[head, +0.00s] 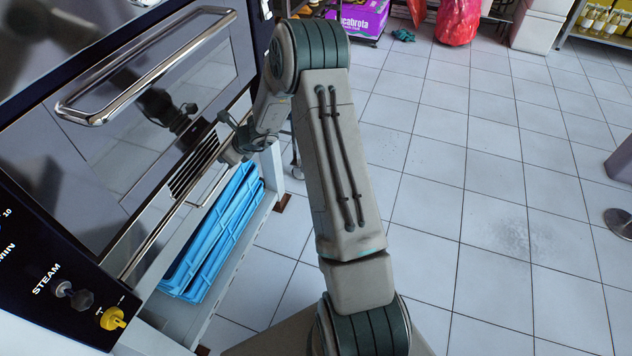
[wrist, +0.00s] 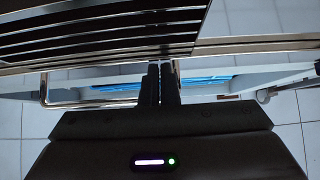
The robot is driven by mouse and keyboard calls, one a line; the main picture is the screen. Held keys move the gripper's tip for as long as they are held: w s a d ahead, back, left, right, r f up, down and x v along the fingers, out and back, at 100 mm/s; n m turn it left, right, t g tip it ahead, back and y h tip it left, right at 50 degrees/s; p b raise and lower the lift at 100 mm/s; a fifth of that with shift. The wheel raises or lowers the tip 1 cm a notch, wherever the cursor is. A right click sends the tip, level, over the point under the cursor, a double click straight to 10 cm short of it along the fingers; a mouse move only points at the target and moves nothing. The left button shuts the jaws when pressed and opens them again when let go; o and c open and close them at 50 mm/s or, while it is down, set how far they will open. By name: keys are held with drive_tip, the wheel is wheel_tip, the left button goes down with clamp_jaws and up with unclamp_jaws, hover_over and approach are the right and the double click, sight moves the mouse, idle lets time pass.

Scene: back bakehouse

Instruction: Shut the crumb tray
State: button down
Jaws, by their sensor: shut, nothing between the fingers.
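The crumb tray's thin steel front edge seems to run below the slotted vent at the foot of the oven. A bent steel handle (head: 211,190) shows there in the head view, and its left end shows in the wrist view (wrist: 44,91). My gripper (head: 230,152) is at the oven's lower front, beside the vent's far end. In the wrist view the two dark fingers (wrist: 160,68) are together and empty, with their tips at the steel edge under the vent. I cannot tell whether they touch it. How far the tray stands out is hard to tell.
The oven door (head: 150,110) is shut, with a long bar handle (head: 95,115). Blue trays (head: 212,235) lie on a white shelf below. Knobs, including a yellow one (head: 113,318), are at the near left. The tiled floor (head: 480,200) to the right is clear.

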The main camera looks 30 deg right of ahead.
drive_tip(key=shift+w+a+r, duration=0.2)
drive_tip(key=shift+a, duration=0.1)
